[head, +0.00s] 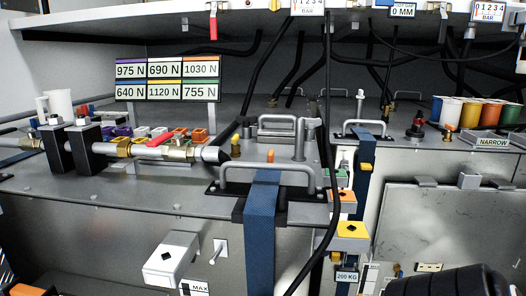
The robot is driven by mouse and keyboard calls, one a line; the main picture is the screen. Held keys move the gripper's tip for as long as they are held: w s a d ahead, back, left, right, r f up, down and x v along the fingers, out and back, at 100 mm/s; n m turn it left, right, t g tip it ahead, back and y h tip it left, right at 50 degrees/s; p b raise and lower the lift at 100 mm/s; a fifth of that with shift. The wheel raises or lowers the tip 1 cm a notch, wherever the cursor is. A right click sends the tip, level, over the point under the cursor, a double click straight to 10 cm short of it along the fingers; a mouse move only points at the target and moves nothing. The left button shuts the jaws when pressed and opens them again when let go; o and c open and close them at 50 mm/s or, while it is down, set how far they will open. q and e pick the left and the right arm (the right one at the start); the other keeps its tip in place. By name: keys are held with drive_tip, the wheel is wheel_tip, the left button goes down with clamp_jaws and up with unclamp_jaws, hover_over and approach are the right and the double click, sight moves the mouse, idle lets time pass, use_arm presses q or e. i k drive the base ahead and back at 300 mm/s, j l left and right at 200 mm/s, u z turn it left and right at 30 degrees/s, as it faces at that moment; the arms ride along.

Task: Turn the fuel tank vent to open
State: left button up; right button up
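A grey metal tank top (110,188) fills the left and middle of the head view, with a blue strap (262,200) over its front edge. A horizontal pipe with brass fittings (178,152) runs above it and ends in a black cone. A red lever (160,139) lies roughly along this pipe. Another red lever (213,27) hangs down from the upper shelf edge. No readable label tells which part is the fuel tank vent, and I cannot tell its setting. Neither gripper shows.
Metal handles (268,174) stand up from the tank top. Black hoses (328,130) hang across the middle. A label board (167,78) stands at the back left. Coloured cups (470,113) stand at right above a grey panel (450,225). A white box (172,258) sits low in front.

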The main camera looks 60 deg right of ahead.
sight(235, 139)
drive_tip(key=z, duration=1.6)
